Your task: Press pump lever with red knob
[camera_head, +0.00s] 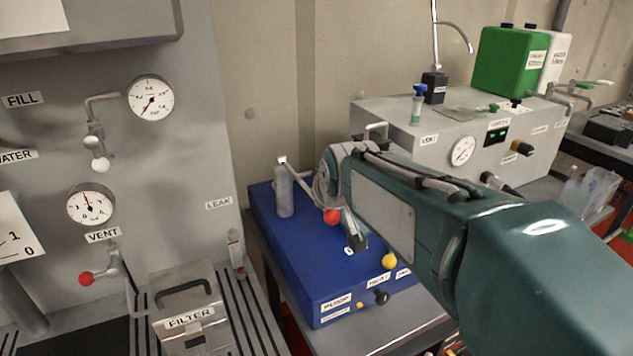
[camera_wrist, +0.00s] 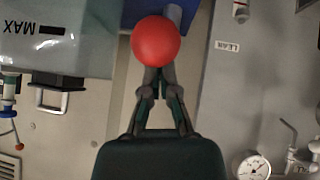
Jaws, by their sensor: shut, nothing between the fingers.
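The red knob (camera_head: 331,216) sits at the low end of a grey lever (camera_head: 300,182) that slopes down from a white top joint above the blue pump unit (camera_head: 315,285). In the wrist view the red knob (camera_wrist: 155,42) is large and covers the fingertips. My gripper (camera_head: 353,238) is shut and empty, close beside the knob and above the blue unit in the head view. Its fingers (camera_wrist: 158,80) come together behind or at the knob in the wrist view. I cannot tell whether they touch it.
A clear cylinder (camera_head: 284,192) stands on the blue unit under the lever. A yellow knob (camera_head: 389,260) is at its front right. Another red knob (camera_head: 86,279) is on the VENT valve of the grey panel at left. A grey box with a gauge (camera_head: 462,150) stands behind my arm.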

